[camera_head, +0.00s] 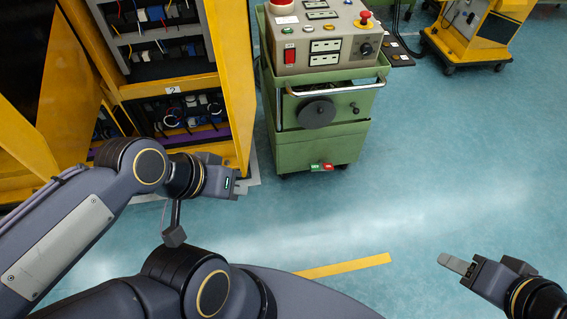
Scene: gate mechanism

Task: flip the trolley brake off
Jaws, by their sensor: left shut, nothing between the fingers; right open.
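The green trolley (318,140) stands upright at the top centre, with a handle bar (338,88) and a dark round disc on its front. At its lower front edge is a small two-part brake switch (321,166), green on the left and red on the right. I cannot tell from here which side is pressed. My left gripper (238,188) is shut and empty, to the left of the brake switch and apart from it. My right gripper (456,264) is open and empty at the lower right, well away from the trolley.
A beige control box (318,45) with a red emergency button sits on the trolley. A yellow cabinet (232,70) with wiring stands close left, beside my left gripper. A yellow wheeled machine (475,35) is at the upper right. The blue-green floor between is clear, with a yellow stripe (345,266).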

